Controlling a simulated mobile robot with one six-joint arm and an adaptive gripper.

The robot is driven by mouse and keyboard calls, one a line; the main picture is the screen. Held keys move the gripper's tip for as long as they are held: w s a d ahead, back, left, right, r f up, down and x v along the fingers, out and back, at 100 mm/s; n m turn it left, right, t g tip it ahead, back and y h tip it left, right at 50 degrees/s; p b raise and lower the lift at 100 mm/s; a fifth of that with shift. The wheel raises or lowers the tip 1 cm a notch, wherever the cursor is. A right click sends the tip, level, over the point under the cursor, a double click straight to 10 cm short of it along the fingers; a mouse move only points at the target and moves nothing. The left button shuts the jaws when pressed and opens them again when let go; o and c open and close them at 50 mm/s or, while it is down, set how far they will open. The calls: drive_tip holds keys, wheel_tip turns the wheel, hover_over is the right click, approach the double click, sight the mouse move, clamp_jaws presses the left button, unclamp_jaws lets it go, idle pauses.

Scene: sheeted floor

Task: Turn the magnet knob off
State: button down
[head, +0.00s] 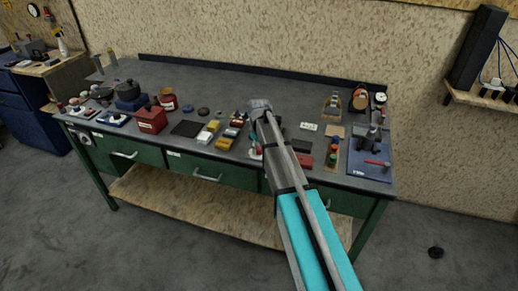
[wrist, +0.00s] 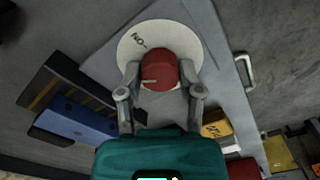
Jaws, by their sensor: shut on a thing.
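The magnet knob (wrist: 160,70) is a red round knob on a cream disc (wrist: 128,48) with dark lettering, seen in the wrist view. A short pale mark on the knob's face points left in that view. The disc sits on a grey plate. My gripper (wrist: 161,77) has one finger on each side of the knob and is shut on it. In the head view my arm covers the knob, and the gripper is mostly hidden behind it over the workbench (head: 230,80).
In the wrist view a blue block (wrist: 75,120) in a dark holder lies left, and a yellow block (wrist: 216,126) lies close on the right. A drawer handle (wrist: 247,70) is near. In the head view a red box (head: 151,119) and several small items crowd the bench.

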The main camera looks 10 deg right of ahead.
drive_tip(key=n, duration=0.6)
drive_tip(key=shift+n, duration=0.3)
idle(0.4)
drive_tip(key=shift+c, duration=1.3)
unclamp_jaws()
